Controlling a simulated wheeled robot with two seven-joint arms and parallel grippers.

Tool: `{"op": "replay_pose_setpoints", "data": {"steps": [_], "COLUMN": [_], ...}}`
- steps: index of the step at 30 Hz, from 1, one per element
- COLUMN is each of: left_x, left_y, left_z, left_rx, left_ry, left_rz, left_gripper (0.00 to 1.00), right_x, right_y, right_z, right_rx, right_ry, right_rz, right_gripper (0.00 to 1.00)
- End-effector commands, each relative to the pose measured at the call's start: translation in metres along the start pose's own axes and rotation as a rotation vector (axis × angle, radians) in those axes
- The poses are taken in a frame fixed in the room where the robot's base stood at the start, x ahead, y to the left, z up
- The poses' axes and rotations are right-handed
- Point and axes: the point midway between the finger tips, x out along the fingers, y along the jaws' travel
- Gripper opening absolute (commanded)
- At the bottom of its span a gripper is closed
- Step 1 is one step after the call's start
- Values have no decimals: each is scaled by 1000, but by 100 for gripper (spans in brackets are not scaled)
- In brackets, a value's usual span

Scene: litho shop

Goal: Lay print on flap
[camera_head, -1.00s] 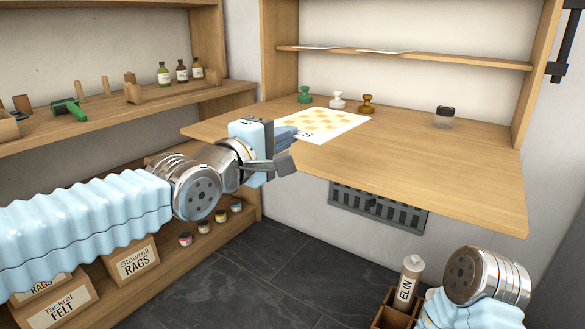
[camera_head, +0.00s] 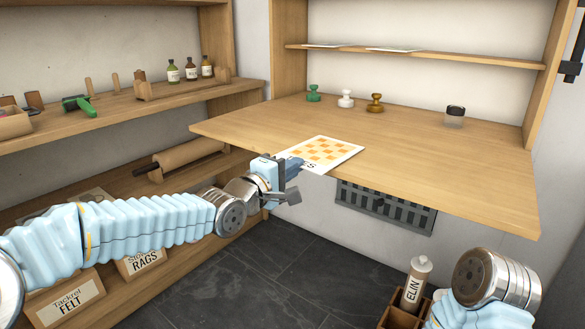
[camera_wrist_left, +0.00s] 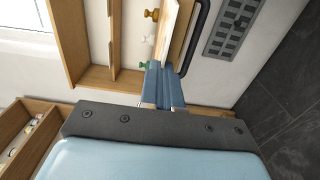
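The print (camera_head: 322,151), a white sheet with a yellow-orange checker pattern, is over the front left part of the wooden flap (camera_head: 440,175). Its near corner reaches the flap's front edge. My left gripper (camera_head: 292,166) is at the print's near left edge, with its blue fingers shut on it. The fingers hide that edge. In the left wrist view the fingers (camera_wrist_left: 163,88) are close together, with the flap seen nearly edge-on beyond them. I cannot tell whether the sheet touches the flap throughout. My right gripper is out of view; only part of my right arm shows at lower right.
Green (camera_head: 314,93), white (camera_head: 346,99) and brown (camera_head: 376,103) knobbed pieces stand at the flap's back. A dark-lidded jar (camera_head: 455,116) stands at back right. A grey vent (camera_head: 385,207) is below the flap. The flap's middle and right are clear.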

Motion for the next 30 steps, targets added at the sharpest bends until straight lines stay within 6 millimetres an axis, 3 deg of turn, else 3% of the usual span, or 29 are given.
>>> {"op": "replay_pose_setpoints", "data": {"steps": [4, 9, 19, 23, 30], "left_x": [0, 0, 0, -17, -73], "left_y": [-3, -1, 3, 1, 4], "left_z": [0, 0, 0, -2, -2], "left_rx": [0, 0, 0, 1, 5], "left_ry": [0, 0, 0, 3, 5], "left_rz": [0, 0, 0, 2, 0], "left_gripper": [0, 26, 27, 27, 27], "right_x": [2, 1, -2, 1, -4], "right_y": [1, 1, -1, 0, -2], "right_z": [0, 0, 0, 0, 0], "right_rx": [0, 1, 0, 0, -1], "right_ry": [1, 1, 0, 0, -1], "right_rz": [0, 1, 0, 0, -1], "right_gripper": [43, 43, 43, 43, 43]}}
